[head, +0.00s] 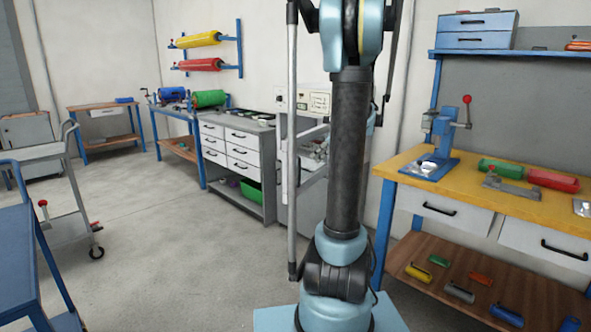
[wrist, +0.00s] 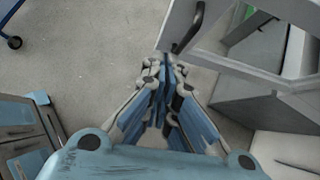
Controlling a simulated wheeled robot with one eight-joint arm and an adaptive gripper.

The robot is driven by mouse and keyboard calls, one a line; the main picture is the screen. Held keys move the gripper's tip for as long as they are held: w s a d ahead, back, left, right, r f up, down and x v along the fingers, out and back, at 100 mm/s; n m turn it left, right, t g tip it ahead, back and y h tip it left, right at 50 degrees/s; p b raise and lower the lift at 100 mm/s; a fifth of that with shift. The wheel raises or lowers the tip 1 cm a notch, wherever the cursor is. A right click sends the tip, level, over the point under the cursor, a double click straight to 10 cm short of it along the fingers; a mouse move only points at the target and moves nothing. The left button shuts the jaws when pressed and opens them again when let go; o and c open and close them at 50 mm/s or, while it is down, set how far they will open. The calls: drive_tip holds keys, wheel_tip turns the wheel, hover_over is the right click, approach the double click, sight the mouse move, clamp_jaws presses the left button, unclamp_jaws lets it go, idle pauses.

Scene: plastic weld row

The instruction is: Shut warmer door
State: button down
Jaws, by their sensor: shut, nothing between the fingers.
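The warmer appears to be the pale cabinet with a control panel (head: 314,102), standing behind my arm in the head view. A pale door panel (wrist: 209,36) with a black bar handle (wrist: 188,28) shows at the top of the wrist view. It appears to stand open, but the angle is hard to tell. My gripper (wrist: 166,66) is shut and empty, with its fingertips just below the handle's lower end. I cannot tell whether they touch the door. In the head view my arm covers much of the warmer, and the gripper is hidden.
A drawer cabinet (head: 238,147) with a green bin (head: 251,193) stands left of the warmer. A yellow-topped workbench (head: 475,197) is at the right. A grey trolley (head: 47,153) and a blue frame (head: 22,240) stand at the left. The floor (head: 160,235) between is clear.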

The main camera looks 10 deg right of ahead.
sight(299, 167)
drive_tip(key=shift+m, duration=0.3)
drive_tip(key=x, duration=0.4)
drive_tip(key=w+r+x, duration=0.1)
drive_tip(key=x, duration=0.3)
drive_tip(key=w+x, duration=0.1)
drive_tip(key=x, duration=0.3)
drive_tip(key=shift+s+a+r, duration=0.1)
drive_tip(key=shift+a+r, duration=0.15)
drive_tip(key=shift+r, duration=0.05)
drive_tip(key=shift+w+a, duration=0.4)
drive_tip(key=shift+a, duration=0.1)
